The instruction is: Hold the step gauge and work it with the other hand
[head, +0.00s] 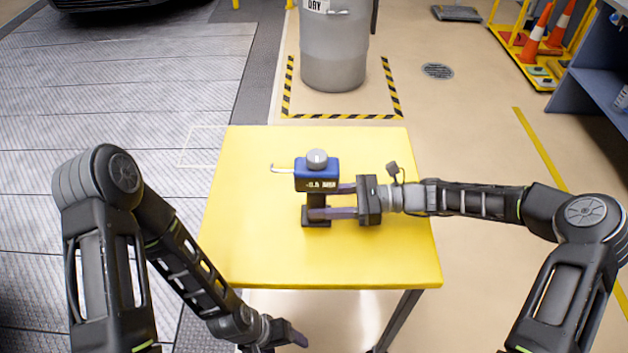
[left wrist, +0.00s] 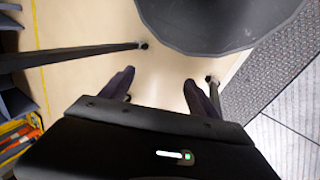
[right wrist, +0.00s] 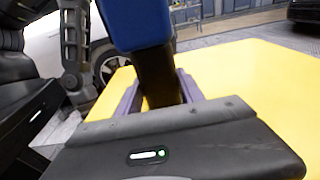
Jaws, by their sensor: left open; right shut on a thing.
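The step gauge (head: 317,181) stands upright on the yellow table (head: 260,250). It has a blue body with a small display on its front, a round grey knob (head: 317,158) on top, a pale hooked lever (head: 282,169) out to the left, and a dark post on a dark base. My right gripper (head: 325,202) comes from the right and is shut on the post below the blue body. The right wrist view shows the post (right wrist: 158,80) between the two fingers. My left gripper (head: 288,342) is low, in front of the table's near edge, open and empty in the left wrist view (left wrist: 160,88).
The rest of the tabletop is clear. A table leg (head: 395,320) shows at the near right. Behind the table a grey drum (head: 334,50) stands inside striped floor tape. Cones (head: 537,35) and a blue shelf (head: 590,75) are at the far right.

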